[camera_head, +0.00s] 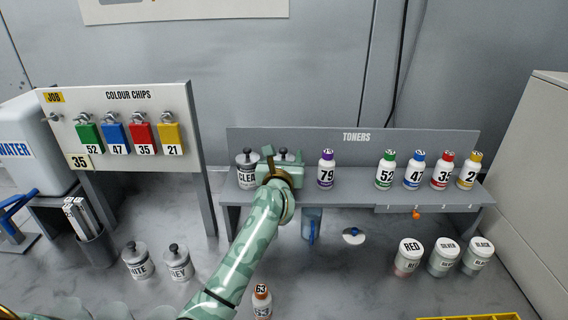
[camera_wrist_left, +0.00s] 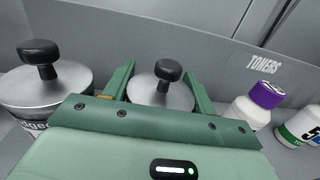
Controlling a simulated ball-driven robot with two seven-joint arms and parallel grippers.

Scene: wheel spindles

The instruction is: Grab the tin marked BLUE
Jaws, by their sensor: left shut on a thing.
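My left gripper (camera_head: 284,161) is at the left part of the toner shelf, shut on a lidded metal tin (camera_head: 283,152). In the left wrist view the fingers (camera_wrist_left: 162,80) stand on either side of this tin (camera_wrist_left: 162,94), which has a grey lid and a black knob. Its label is hidden, so I cannot read whether it says BLUE. My right gripper is not in view.
A purple-capped bottle 79 (camera_head: 326,172) stands right of the gripper, with several bottles further along the shelf (camera_head: 350,198). Tins WHITE (camera_head: 138,262) and GREY (camera_head: 178,264) stand on the bench, left of my arm. Jars RED (camera_head: 408,257), SILVER and BLACK stand at right.

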